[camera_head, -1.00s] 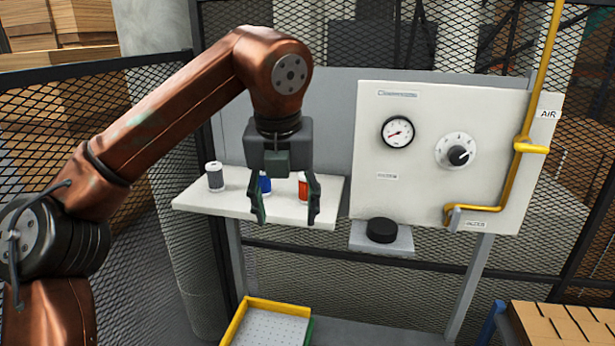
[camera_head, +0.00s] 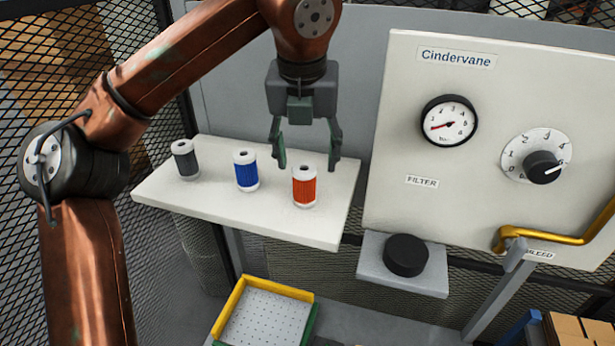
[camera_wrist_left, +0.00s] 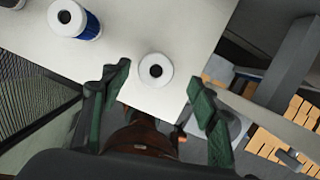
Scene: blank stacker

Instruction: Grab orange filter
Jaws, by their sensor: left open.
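The orange filter (camera_head: 304,187), a small cylinder with white ends, stands upright at the right end of the white shelf (camera_head: 215,207). My left gripper (camera_head: 307,160) is open and empty, fingers pointing down, above and apparently a little behind the orange filter in the head view. In the left wrist view, a round white top with a dark hole (camera_wrist_left: 155,70) lies between and beyond the two open fingers (camera_wrist_left: 158,100); its orange side is hidden there. A blue filter (camera_head: 246,171) and a grey filter (camera_head: 185,160) stand to the left. My right gripper is not in view.
A white panel (camera_head: 400,120) with a gauge (camera_head: 449,121) and a dial (camera_head: 537,156) stands right of the shelf. A black round cap (camera_head: 406,255) sits on a small ledge below it. A yellow-edged tray (camera_head: 228,312) is lower down. A yellow pipe (camera_head: 565,236) crosses the right side.

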